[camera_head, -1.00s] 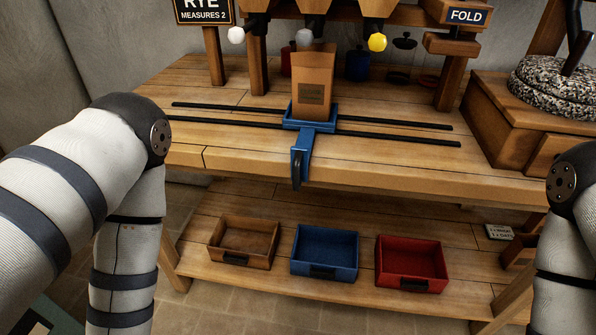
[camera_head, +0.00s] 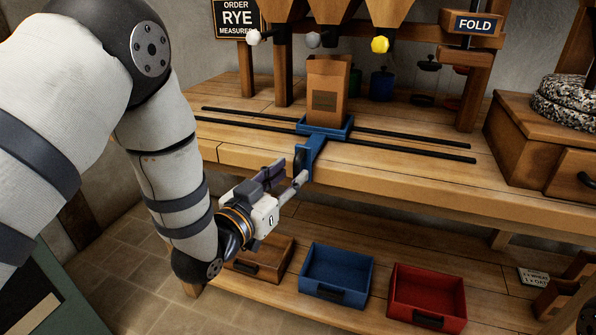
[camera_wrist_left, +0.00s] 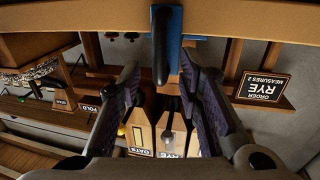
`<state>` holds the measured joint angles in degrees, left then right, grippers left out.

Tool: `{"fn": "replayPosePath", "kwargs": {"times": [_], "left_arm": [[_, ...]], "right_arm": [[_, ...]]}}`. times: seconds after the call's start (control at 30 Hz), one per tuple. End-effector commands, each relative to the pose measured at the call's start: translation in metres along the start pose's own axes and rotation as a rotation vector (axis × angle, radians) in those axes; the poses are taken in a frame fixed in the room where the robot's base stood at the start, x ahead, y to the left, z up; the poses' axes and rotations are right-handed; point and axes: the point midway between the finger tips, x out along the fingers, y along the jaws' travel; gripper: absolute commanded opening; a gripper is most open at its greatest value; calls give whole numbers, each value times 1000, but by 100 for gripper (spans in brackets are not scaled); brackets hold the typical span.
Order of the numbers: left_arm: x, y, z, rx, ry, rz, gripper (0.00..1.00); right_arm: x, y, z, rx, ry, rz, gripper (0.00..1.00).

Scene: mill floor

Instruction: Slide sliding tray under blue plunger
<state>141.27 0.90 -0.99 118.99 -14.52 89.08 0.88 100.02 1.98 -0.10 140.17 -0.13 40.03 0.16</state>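The sliding tray (camera_head: 343,131) is blue and sits on two black rails (camera_head: 410,141), with an upright brown paper bag (camera_head: 327,93) on it. Its blue arm (camera_head: 314,150) reaches over the bench's front edge to a dark handle (camera_head: 300,161). In the left wrist view, the handle (camera_wrist_left: 161,55) hangs between my open fingers. My left gripper (camera_head: 287,171) is open, close to the handle, and contact is not clear. Plungers with white (camera_head: 254,37), grey (camera_head: 313,40) and yellow (camera_head: 380,44) knobs show above the bench; I cannot make out a blue one. My right gripper is out of view.
Brown (camera_head: 268,265), blue (camera_head: 336,271) and red (camera_head: 427,297) bins stand on the lower shelf, beneath my left forearm and gripper. A wooden box (camera_head: 530,130) with a speckled stone stands at right.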

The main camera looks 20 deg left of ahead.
Motion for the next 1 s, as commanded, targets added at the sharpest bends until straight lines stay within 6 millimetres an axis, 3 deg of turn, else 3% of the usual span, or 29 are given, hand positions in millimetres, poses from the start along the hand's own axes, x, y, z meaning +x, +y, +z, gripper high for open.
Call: {"fn": "replayPosePath", "kwargs": {"times": [0.2,0.5,0.63,0.67,1.0], "left_arm": [[32,0,2,-1,-2,-1,32],[36,0,1,-2,-3,-1,32],[36,0,1,-1,-3,-1,3],[36,0,1,-1,-3,-1,0],[36,4,0,1,-2,2,0]], "right_arm": [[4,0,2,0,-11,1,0],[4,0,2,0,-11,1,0],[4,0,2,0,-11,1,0],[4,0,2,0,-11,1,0],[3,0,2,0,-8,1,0]]}}
